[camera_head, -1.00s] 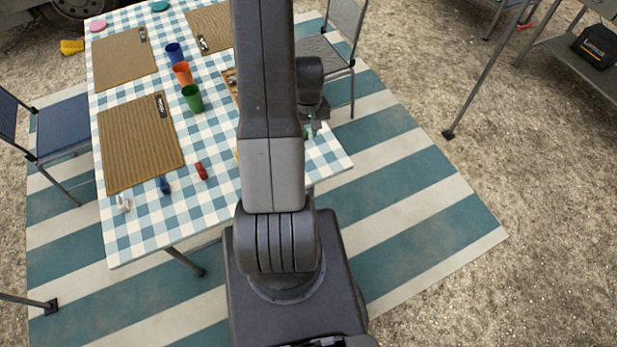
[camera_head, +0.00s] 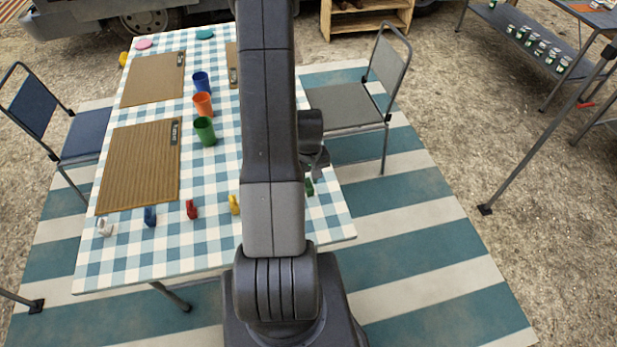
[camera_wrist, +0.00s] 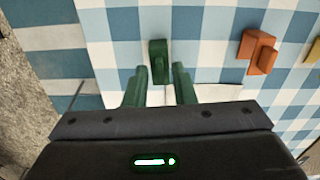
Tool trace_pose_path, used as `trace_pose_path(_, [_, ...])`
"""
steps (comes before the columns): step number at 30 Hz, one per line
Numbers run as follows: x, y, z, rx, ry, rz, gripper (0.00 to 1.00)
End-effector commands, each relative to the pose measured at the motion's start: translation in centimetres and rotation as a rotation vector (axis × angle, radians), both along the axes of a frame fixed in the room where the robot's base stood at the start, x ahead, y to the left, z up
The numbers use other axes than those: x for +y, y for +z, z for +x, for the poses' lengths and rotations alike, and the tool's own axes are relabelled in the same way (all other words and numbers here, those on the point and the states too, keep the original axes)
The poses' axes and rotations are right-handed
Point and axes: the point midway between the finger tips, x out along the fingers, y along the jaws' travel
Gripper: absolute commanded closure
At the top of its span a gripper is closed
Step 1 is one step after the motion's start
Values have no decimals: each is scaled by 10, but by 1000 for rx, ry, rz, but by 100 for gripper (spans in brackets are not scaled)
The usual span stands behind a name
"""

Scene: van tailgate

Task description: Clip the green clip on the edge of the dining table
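The small green clip (camera_head: 309,187) lies on the checked cloth of the dining table (camera_head: 215,232), near the table's right side. In the wrist view the green clip (camera_wrist: 158,60) appears in line with the gap between my fingers, just beyond the tips. My gripper (camera_wrist: 160,78) is open, its two greenish fingers apart, with nothing held between them. In the head view my gripper (camera_head: 317,168) hangs just above the green clip, partly hidden by my arm. I cannot tell its exact height over the table.
Yellow (camera_head: 234,204), red (camera_head: 191,209), blue (camera_head: 150,216) and white (camera_head: 104,227) clips stand along the near part of the table. A green cup (camera_head: 205,131) and brown placemat (camera_head: 140,166) lie farther back. A grey chair (camera_head: 347,105) stands to the right.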

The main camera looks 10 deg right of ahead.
Motion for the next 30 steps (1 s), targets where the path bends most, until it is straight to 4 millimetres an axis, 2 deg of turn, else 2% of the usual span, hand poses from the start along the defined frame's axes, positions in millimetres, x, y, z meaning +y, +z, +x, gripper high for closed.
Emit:
trace_pose_path(7, [0, 0, 0, 0, 0, 0, 76])
trace_pose_path(11, [0, 0, 0, 0, 0, 0, 100])
trace_pose_path(20, [0, 5, 0, -1, 0, 0, 100])
trace_pose_path(30, [0, 39, 0, -1, 0, 0, 100])
